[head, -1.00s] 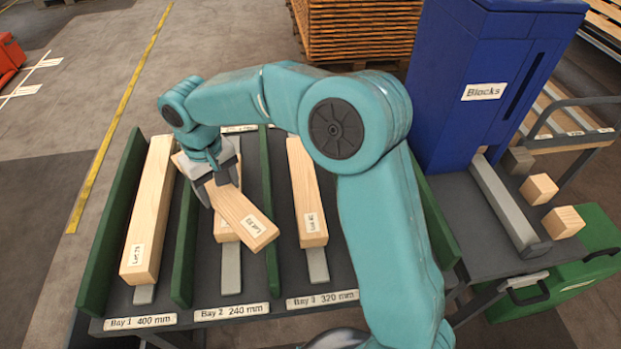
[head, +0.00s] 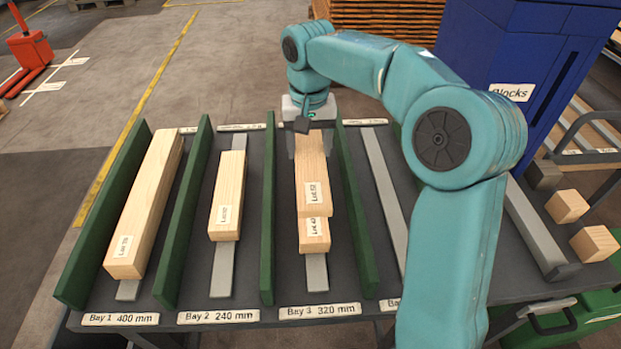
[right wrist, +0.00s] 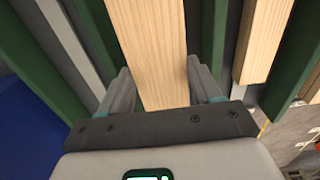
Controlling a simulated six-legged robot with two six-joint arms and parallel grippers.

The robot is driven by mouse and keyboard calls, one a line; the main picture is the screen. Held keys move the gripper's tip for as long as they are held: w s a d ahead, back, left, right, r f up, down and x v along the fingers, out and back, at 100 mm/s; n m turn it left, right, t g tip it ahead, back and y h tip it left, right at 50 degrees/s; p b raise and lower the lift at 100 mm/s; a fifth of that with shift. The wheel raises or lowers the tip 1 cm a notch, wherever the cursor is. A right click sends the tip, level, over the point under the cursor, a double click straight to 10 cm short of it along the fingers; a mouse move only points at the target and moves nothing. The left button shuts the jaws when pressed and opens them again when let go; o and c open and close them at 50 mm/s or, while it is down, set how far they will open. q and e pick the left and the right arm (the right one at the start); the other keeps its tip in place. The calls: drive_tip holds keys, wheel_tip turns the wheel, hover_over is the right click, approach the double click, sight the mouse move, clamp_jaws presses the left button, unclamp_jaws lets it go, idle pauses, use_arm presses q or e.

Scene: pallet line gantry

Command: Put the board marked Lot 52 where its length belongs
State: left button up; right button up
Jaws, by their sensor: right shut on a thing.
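The Lot 52 board (head: 313,170), pale wood with a white label, is in my right gripper (head: 309,146) over Bay 3, marked 320 mm (head: 320,311). It lies lengthwise with the bay, directly over another board (head: 314,240) there, whose label I cannot read surely. I cannot tell whether the two boards touch. In the right wrist view the Lot 52 board (right wrist: 150,45) runs between the two fingers (right wrist: 160,92). My left gripper is not in view.
Bay 1, 400 mm, holds a long board (head: 145,205). Bay 2, 240 mm, holds a shorter one (head: 228,195). Green dividers (head: 268,210) stand between bays. The bay right of Bay 3 shows a bare grey strip (head: 385,185). A blue Blocks cabinet (head: 480,50) stands right.

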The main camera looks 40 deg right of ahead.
sight(310, 149)
wheel_tip(310, 149, down, 8)
drive_tip(key=shift+d+b, duration=0.1)
drive_tip(key=shift+b, duration=0.5)
drive_tip(key=shift+f, duration=0.15)
drive_tip(key=o, duration=1.3)
wheel_tip(310, 149, up, 12)
drive_tip(key=p, duration=0.2)
drive_tip(key=shift+r+p, duration=0.2)
drive_tip(key=shift+p, duration=0.1)
